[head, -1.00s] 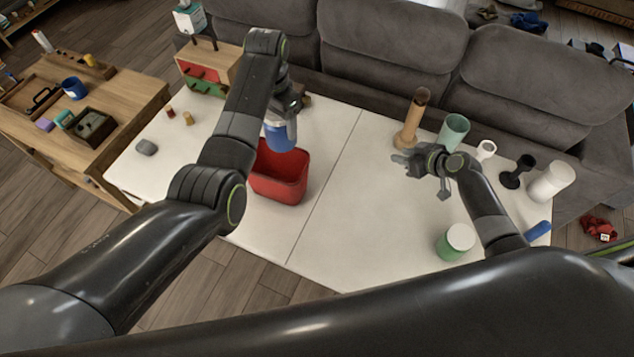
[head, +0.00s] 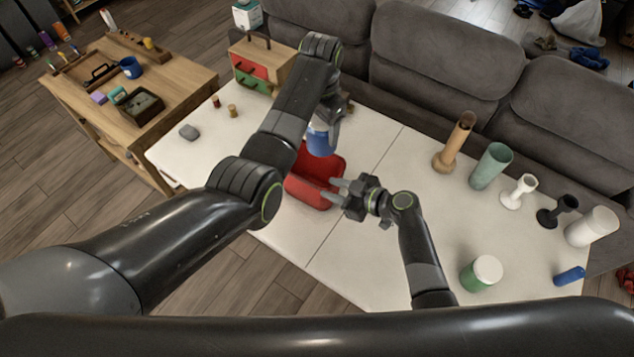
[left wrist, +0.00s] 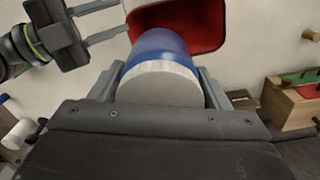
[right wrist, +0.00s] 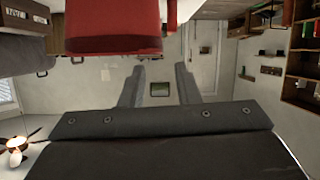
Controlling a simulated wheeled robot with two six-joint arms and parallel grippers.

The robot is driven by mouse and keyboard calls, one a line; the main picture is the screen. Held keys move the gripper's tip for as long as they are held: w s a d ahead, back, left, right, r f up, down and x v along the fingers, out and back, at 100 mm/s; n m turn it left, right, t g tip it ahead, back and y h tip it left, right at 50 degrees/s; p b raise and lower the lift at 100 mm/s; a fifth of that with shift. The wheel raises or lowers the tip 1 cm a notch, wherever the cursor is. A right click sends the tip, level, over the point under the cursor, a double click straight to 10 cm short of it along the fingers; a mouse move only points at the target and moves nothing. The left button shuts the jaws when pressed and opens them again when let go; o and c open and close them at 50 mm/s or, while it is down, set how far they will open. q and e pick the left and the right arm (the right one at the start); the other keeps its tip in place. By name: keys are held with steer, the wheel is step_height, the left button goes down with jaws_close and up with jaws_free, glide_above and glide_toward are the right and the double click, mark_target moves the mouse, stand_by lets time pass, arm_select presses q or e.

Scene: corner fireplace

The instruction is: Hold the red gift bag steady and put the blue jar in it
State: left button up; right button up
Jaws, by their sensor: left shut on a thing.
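The red gift bag (head: 306,191) stands open-topped on the white table. My left gripper (left wrist: 160,75) is shut on the blue jar (head: 319,143), which has a pale end (left wrist: 160,88) facing the left wrist camera. The jar is at the bag's back edge in the head view; how far it is over the opening is hard to tell. My right gripper (head: 333,191) is open and empty, its fingers pointing at the bag's right side. In the left wrist view its fingertips are close to the bag's rim (left wrist: 222,25); contact is unclear. The bag's inside is mostly hidden.
A brown vase (head: 452,145), green cup (head: 490,166), white (head: 520,192) and black (head: 556,211) holders, white cylinder (head: 592,227), green jar (head: 481,273) and blue cylinder (head: 569,276) stand or lie at right. A small drawer cabinet (head: 262,65) is behind left. The table's middle right is clear.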

mark_target(312, 183)
steer(key=shift+x, duration=3.8)
jaws_close()
arm_select(q)
step_height(312, 183, down, 4)
steer(key=n, duration=0.5)
steer(key=shift+d+f, duration=0.1)
steer(key=shift+s+f+n, duration=0.1)
steer(key=shift+f+n, duration=0.8)
steer(key=shift+n, duration=0.6)
